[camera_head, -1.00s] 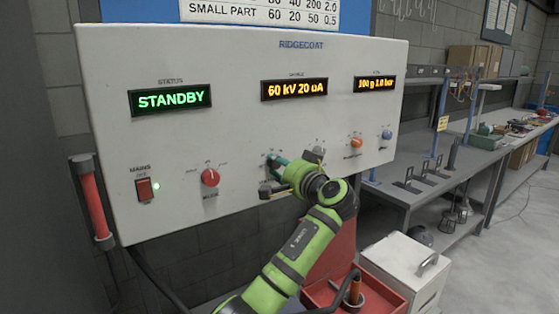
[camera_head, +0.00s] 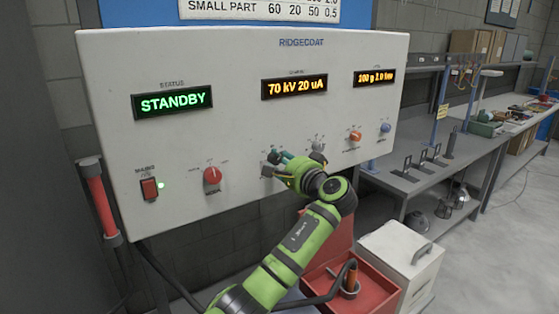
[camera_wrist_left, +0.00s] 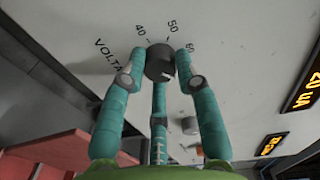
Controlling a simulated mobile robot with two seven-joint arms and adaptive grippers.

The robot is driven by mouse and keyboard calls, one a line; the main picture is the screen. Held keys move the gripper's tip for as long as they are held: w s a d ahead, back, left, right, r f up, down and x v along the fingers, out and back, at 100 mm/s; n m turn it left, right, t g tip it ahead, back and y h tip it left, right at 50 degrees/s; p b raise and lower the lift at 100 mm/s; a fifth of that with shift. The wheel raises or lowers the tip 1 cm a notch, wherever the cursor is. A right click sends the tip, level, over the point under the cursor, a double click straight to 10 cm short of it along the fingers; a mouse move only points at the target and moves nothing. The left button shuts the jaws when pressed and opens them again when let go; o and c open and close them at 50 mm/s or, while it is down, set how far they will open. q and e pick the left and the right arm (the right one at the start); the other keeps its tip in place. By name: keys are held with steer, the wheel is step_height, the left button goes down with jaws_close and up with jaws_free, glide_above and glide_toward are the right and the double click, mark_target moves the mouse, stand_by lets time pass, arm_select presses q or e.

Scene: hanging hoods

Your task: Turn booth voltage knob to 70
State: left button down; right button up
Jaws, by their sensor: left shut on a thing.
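The booth voltage knob (camera_wrist_left: 159,60) is a dark grey round knob in the left wrist view, with printed marks 40, 50 and 60 visible around it. My left gripper (camera_wrist_left: 160,72) has teal fingers closed around this knob, and it also shows at the panel in the head view (camera_head: 277,164). There the gripper hides the knob. The voltage display (camera_head: 295,87) on the white panel (camera_head: 240,120) reads 70 kV 20 uA. My right gripper is in neither view.
Close by on the panel are a grey knob (camera_head: 318,147), a red knob (camera_head: 212,175), an orange knob (camera_head: 355,136) and a blue knob (camera_head: 385,128). The status display (camera_head: 172,103) reads STANDBY. A red tray (camera_head: 380,305) stands below, beside a white box (camera_head: 405,262).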

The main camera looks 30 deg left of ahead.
arm_select(q)
steer(key=shift+r, duration=0.2)
steer(key=c, duration=1)
jaws_free()
steer(key=shift+o, duration=0.4)
steer(key=shift+w+d+f, duration=0.1)
steer(key=shift+w, duration=0.05)
steer(key=v, duration=1.2)
